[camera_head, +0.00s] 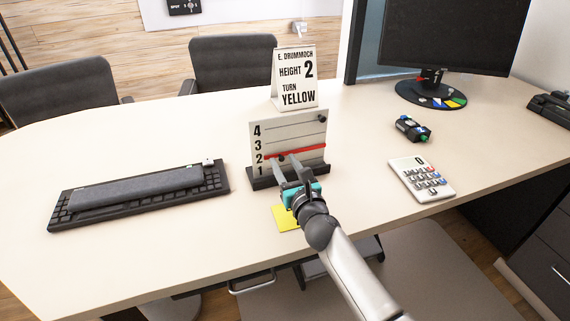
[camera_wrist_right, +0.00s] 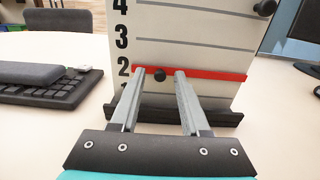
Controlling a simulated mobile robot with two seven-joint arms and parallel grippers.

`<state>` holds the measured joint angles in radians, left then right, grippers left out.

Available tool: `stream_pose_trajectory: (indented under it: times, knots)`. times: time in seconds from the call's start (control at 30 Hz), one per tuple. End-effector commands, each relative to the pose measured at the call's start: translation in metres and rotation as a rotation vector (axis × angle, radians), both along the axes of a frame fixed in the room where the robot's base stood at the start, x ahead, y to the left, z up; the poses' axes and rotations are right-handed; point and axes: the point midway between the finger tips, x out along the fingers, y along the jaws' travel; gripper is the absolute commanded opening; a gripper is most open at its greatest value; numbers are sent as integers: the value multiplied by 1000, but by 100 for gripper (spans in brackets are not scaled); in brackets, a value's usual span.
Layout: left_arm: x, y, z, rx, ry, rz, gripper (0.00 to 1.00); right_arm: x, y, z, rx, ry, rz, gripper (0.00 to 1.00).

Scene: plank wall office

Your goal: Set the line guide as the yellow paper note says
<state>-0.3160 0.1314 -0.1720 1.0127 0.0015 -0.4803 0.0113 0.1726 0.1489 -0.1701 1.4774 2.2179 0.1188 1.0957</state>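The line guide is a white board (camera_head: 290,130) on a dark base, with lines numbered 1 to 4. Its red bar (camera_head: 310,149) lies across the board level with the 2; it also shows in the wrist view (camera_wrist_right: 220,73). A black knob (camera_wrist_right: 159,74) sits at the bar's left part. My right gripper (camera_wrist_right: 160,72) is open, its fingertips on either side of the knob, with gaps showing. A yellow paper note (camera_head: 284,219) lies under this gripper; no writing on it is readable. My left gripper is not in view.
A white tent card (camera_head: 295,77) behind the board reads "E. DRUMMOCH, HEIGHT 2, TURN YELLOW". A keyboard (camera_head: 140,193) lies left; a calculator (camera_head: 421,179) and a small dark device (camera_head: 412,128) lie right. The monitor (camera_head: 455,35) has coloured patches on its base. Desk front-left is clear.

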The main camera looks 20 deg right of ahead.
Motion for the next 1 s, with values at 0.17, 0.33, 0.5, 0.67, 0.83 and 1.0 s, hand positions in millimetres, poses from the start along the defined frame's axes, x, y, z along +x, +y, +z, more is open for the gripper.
stream_pose_trajectory:
  times: [0.17, 0.33, 0.5, 0.67, 0.83, 1.0]
  knots:
    - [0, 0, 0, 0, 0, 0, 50, 0, 0, 0, 0, 0, 0, 48]
    - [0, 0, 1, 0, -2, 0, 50, -3, 0, 0, 0, 0, 0, 48]
    - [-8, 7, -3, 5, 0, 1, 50, -19, -1, 1, 1, 2, 0, 48]
    - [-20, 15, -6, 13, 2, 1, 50, -45, -2, 1, 1, 2, -1, 48]
    - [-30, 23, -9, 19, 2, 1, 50, -74, -4, 0, 2, 2, -1, 48]
    - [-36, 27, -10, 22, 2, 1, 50, -103, -5, 0, 2, 3, -1, 48]
